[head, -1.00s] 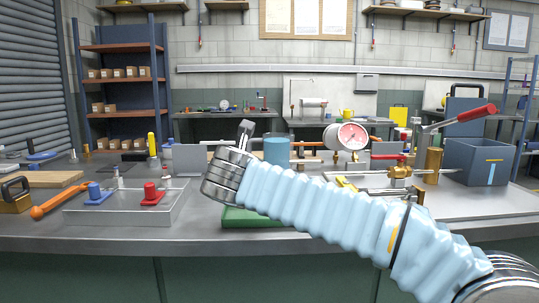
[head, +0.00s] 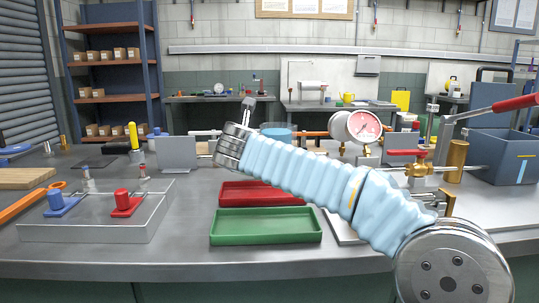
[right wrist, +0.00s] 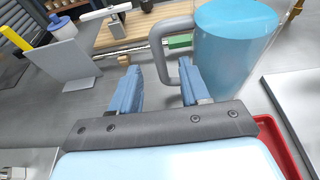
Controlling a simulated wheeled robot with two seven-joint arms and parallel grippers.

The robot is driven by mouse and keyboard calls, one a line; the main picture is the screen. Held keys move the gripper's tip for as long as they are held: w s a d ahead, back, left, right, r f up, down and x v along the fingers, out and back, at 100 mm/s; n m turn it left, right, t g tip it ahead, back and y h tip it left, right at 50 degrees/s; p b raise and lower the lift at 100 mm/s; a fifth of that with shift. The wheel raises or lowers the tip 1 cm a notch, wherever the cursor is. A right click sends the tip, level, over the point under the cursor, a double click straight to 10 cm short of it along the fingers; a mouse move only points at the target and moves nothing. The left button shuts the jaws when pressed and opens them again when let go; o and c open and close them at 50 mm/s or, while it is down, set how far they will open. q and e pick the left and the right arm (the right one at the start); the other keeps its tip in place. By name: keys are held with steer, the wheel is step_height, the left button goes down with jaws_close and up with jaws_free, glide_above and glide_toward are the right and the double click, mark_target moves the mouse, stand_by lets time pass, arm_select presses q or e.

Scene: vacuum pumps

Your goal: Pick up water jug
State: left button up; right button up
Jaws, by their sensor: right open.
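The water jug (right wrist: 235,55) is a translucent blue cylinder with a grey loop handle (right wrist: 162,50), standing upright at the upper right of the right wrist view. In the head view the jug (head: 278,133) shows only its top behind my right arm. My right gripper (right wrist: 159,70) is open, with its blue-padded fingers on either side of the lower part of the handle in the picture. I cannot tell how deep the handle sits between them. In the head view the right gripper (head: 249,104) points away from me, left of the jug. My left gripper is not in view.
A green tray (head: 266,227) and a red tray (head: 240,196) lie in front of the jug. A metal block (head: 90,230) with blue and red valves is at left. A pressure gauge (head: 365,126) and brass fittings stand at right. A grey plate (head: 177,153) stands left of my gripper.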

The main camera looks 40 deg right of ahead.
steer(key=x, duration=0.5)
steer(key=shift+w+r+p, duration=0.1)
steer(key=shift+p, duration=0.3)
jaws_close()
stand_by(0.4)
steer(key=shift+r, duration=0.1)
stand_by(0.5)
